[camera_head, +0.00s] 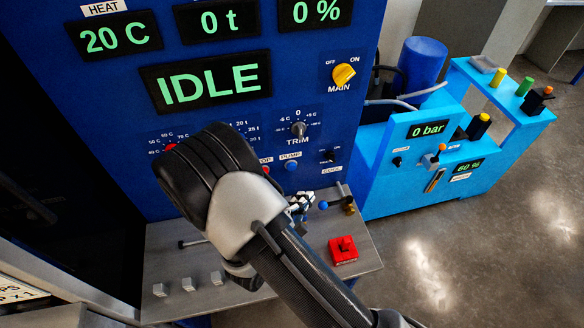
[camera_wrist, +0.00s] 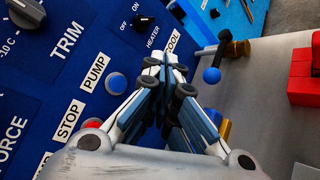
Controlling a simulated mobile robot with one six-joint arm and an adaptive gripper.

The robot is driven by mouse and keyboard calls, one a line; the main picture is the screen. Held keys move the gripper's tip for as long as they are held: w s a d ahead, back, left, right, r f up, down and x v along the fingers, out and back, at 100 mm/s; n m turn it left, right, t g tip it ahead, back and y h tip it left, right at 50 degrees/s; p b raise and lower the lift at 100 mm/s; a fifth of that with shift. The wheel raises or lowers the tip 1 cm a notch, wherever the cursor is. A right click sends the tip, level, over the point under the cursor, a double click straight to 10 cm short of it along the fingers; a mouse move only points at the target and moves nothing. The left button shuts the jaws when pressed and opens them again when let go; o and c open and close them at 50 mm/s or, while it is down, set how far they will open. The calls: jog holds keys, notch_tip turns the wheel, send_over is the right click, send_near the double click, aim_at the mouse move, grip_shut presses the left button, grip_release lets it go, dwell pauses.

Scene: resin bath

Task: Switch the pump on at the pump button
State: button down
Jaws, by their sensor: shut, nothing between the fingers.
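The pump button is a round blue button (camera_head: 291,166) under the PUMP label on the dark blue panel. In the wrist view the blue button (camera_wrist: 116,83) lies to the left of my fingers, beside its PUMP label. My gripper (camera_head: 301,202) is low in front of the panel, below and slightly right of the button in the head view. In the wrist view my gripper (camera_wrist: 168,75) is shut and empty, its fingertips near the COOL label. The fingers appear apart from the button. My arm hides part of the panel in the head view.
The red stop button (camera_wrist: 92,125) sits beside the pump button. A blue-knobbed lever (camera_wrist: 211,75) is right of the fingers. The yellow MAIN knob (camera_head: 343,74) is above; the large display reads IDLE (camera_head: 208,83). A red block (camera_head: 343,249) sits on the grey shelf.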

aim_at(291, 166)
jog(key=w+a, duration=0.2)
jog(key=w, duration=0.5)
jog(key=shift+b, duration=0.4)
jog(key=shift+w, duration=0.1)
dwell(1.0)
jog(key=shift+w+b, duration=0.3)
jog(key=shift+b, duration=0.1)
jog(key=shift+w+a+b, duration=0.2)
jog(key=shift+w+b, duration=0.1)
jog(key=shift+w, duration=0.2)
dwell(0.6)
jog(key=shift+s, duration=0.1)
jog(key=shift+s+d, duration=0.25)
jog(key=shift+s, duration=0.55)
